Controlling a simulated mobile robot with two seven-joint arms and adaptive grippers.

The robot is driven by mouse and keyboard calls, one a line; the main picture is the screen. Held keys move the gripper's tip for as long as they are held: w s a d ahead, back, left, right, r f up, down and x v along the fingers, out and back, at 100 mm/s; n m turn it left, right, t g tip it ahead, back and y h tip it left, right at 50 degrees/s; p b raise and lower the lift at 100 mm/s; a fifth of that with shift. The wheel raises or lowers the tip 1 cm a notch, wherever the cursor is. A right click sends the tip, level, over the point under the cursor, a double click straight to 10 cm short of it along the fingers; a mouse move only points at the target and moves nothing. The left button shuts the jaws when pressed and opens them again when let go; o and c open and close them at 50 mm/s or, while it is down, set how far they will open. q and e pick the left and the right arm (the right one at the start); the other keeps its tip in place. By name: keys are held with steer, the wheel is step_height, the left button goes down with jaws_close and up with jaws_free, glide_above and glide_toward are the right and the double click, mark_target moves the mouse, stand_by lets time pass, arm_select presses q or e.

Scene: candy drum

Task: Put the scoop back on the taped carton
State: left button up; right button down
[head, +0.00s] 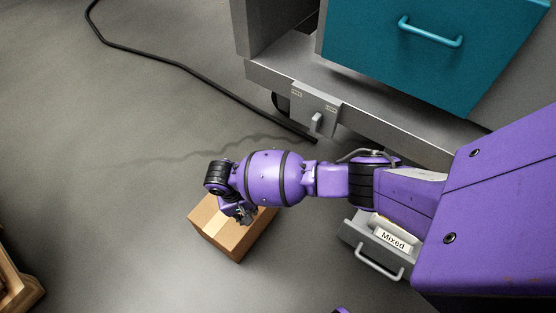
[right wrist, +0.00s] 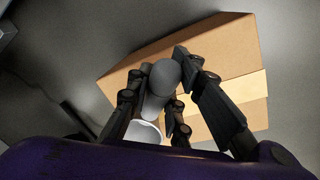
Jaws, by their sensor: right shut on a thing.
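The taped carton (head: 236,240) is a closed brown cardboard box with a pale tape strip on the floor. It also fills much of the right wrist view (right wrist: 190,48). The scoop (right wrist: 166,76) shows a grey rounded handle and a white bowl end in the right wrist view. My right gripper (head: 243,213) is over the carton's top and shut on the scoop's handle, as its fingers (right wrist: 165,82) show in the right wrist view. I cannot tell whether the scoop touches the carton. In the head view the scoop is hidden by my gripper. My left gripper is out of view.
A grey cabinet frame with a teal drawer (head: 425,62) stands at the top right. A small grey drawer labelled "Mixed" (head: 376,246) sits below my right arm. A black cable (head: 190,70) lies across the floor. A wooden crate (head: 14,280) shows at the lower left. Floor around the carton is clear.

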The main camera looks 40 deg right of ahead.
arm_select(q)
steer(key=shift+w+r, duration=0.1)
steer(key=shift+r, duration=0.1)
arm_select(e)
steer(key=shift+w+r, duration=0.1)
steer(key=shift+r, duration=0.05)
steer(key=c, duration=2)
jaws_free()
steer(key=shift+f, duration=0.3)
steer(key=shift+c, duration=0.2)
steer(key=o, duration=0.5)
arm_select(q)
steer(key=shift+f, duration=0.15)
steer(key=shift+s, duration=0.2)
